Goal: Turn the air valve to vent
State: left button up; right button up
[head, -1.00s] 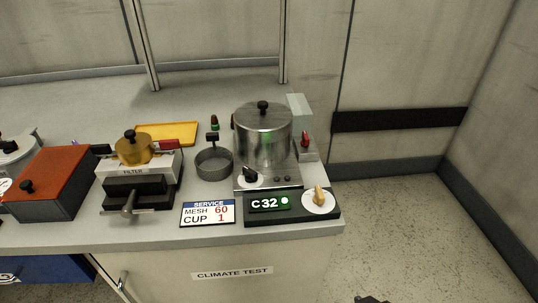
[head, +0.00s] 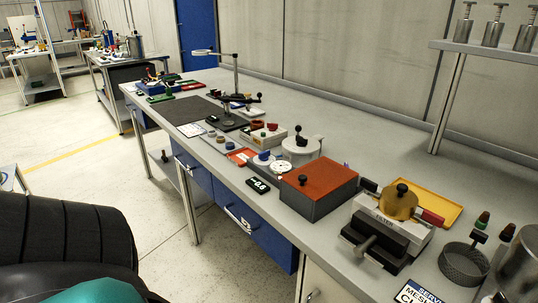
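I cannot make out an air valve or a drum pump in the head view. Neither of my grippers shows in it. Far benches at the upper left carry small items, such as a dark and silver apparatus (head: 134,44), too small to identify.
A long grey workbench (head: 350,180) runs from back left to front right. It carries a red-topped box (head: 318,180), a vise-like filter unit (head: 385,228), a yellow tray (head: 437,203) and a sieve (head: 463,266). A dark ribbed shape (head: 70,235) fills the lower left. Open floor (head: 80,150) lies left.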

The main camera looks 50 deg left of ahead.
aim_at(263, 156)
jog(key=u, duration=1.6)
jog(key=i+j, duration=0.2)
jog(key=j, duration=0.2)
jog(key=i+j, duration=0.2)
jog(key=j, duration=0.2)
